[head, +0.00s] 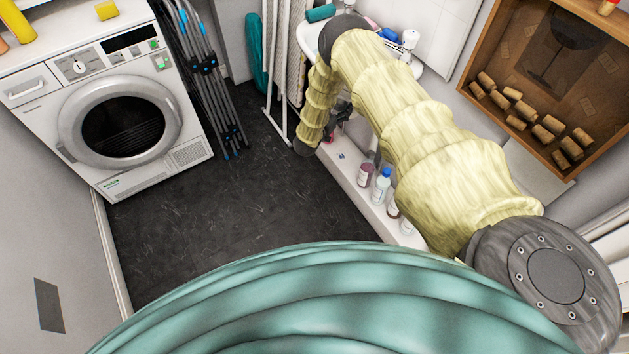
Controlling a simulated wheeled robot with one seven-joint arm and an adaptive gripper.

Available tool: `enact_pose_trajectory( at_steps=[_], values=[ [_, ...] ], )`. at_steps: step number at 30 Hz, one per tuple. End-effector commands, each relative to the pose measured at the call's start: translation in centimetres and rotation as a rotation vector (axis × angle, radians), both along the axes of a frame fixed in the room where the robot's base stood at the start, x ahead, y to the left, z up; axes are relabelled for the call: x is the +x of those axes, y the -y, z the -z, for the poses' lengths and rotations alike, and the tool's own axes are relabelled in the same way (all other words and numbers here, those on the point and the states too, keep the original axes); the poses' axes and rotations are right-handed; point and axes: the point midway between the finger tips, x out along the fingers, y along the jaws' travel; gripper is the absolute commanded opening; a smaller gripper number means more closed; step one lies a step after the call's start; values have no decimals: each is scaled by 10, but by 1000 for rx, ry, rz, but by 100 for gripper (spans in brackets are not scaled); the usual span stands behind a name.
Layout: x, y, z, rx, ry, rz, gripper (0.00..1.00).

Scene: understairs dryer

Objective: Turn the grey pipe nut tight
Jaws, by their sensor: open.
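The grey pipe nut cannot be made out in the head view; my sleeved arm covers much of the area below the white basin (309,38). My arm reaches up from the lower right, bends near the basin and comes down to a dark wrist joint. My gripper (329,130) shows only as a small dark shape with some red beside that wrist, under the basin. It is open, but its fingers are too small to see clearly. Whether it touches anything there cannot be told.
Several bottles (381,184) stand on a white ledge (345,168) below my arm. A white dryer (118,125) is at left. A folded rack (205,75) and an ironing board (290,60) lean at the back. A wooden cork box (470,75) is at right. The dark floor (250,200) is clear.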

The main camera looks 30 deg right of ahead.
Motion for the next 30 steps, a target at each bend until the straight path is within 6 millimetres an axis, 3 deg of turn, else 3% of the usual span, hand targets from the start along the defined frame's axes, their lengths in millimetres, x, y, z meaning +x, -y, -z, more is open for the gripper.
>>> enact_pose_trajectory(
  at_steps=[1, 20, 30],
  values=[
    [-3, -11, 4, 3, -1, -3, 71],
    [-50, -94, 3, 2, 0, -2, 71],
    [-76, -129, 25, 133, -160, -199, 71]
  ],
)
